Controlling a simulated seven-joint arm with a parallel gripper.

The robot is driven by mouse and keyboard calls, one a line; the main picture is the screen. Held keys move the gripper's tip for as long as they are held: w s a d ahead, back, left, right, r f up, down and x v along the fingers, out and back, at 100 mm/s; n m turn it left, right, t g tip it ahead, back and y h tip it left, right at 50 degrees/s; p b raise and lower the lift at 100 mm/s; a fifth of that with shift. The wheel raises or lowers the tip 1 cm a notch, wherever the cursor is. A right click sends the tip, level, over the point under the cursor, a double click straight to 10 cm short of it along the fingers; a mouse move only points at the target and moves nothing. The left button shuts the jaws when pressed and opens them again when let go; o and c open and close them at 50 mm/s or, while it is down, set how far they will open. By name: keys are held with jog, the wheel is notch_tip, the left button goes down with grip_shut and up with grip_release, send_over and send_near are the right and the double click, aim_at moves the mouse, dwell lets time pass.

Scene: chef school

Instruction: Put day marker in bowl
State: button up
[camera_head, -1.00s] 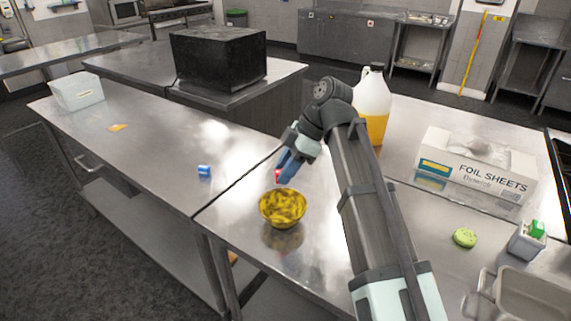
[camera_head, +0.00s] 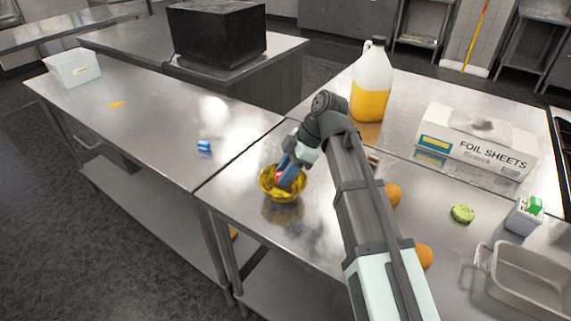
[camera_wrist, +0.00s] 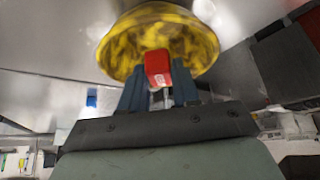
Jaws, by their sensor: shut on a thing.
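The yellow-and-dark patterned bowl (camera_head: 268,190) stands on the steel table, partly hidden by my gripper in the head view. It also shows at the top of the wrist view (camera_wrist: 120,50). My gripper (camera_head: 286,176) is over the bowl, its fingertips at or inside the opening. In the wrist view my gripper (camera_wrist: 160,88) is shut on a small red day marker (camera_wrist: 157,68), which shows in front of the bowl's interior. A little red also shows between the fingers in the head view. Whether the marker touches the bowl is unclear.
A blue roll (camera_head: 204,146) lies on the left table. A jug of yellow liquid (camera_head: 371,85), a foil sheets box (camera_head: 475,140), a green round item (camera_head: 462,213) and a metal tray (camera_head: 530,283) are to the right. Orange round items (camera_head: 424,257) lie beside my arm.

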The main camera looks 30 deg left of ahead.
jog(key=shift+f, duration=0.4)
jog(key=o, duration=1.1)
jog(key=shift+r, duration=0.1)
jog(key=shift+r, duration=3.4)
